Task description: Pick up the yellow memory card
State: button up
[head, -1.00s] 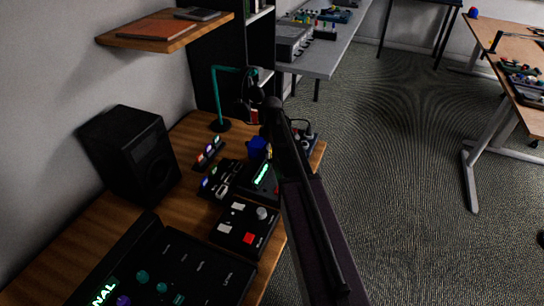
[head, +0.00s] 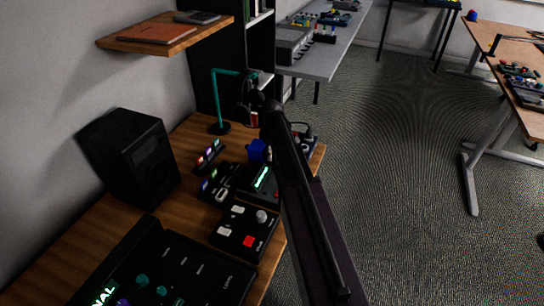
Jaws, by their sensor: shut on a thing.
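My arm crosses the middle of the head view and ends over the far right part of the wooden desk. The arm hides my gripper, so I cannot see its fingers or what is between them. I cannot make out the yellow memory card. A small dark rack with several coloured lit pieces (head: 208,155) stands on the desk. A black device with coloured lights (head: 215,181) is nearer. A black box with a green lit display (head: 261,178) sits close beside my arm. A blue block (head: 257,151) is just left of the arm's far end.
A black speaker (head: 130,155) stands at the left. A teal lamp (head: 214,100) and dark headphones (head: 251,92) are at the back. A control box with a red button (head: 245,229) and a large black console (head: 165,265) fill the front. Carpet (head: 400,150) is clear to the right.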

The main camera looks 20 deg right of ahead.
jog(key=shift+r, duration=0.15)
notch_tip(320, 180, up, 3)
jog(key=p, duration=0.3)
jog(key=s, duration=0.5)
jog(key=s+r+p, duration=0.1)
jog(key=s, duration=0.4)
jog(key=s+p, duration=0.1)
jog(key=s, duration=0.5)
jog(key=shift+a+r, duration=0.15)
jog(key=shift+r, duration=0.2)
jog(key=shift+a, duration=0.1)
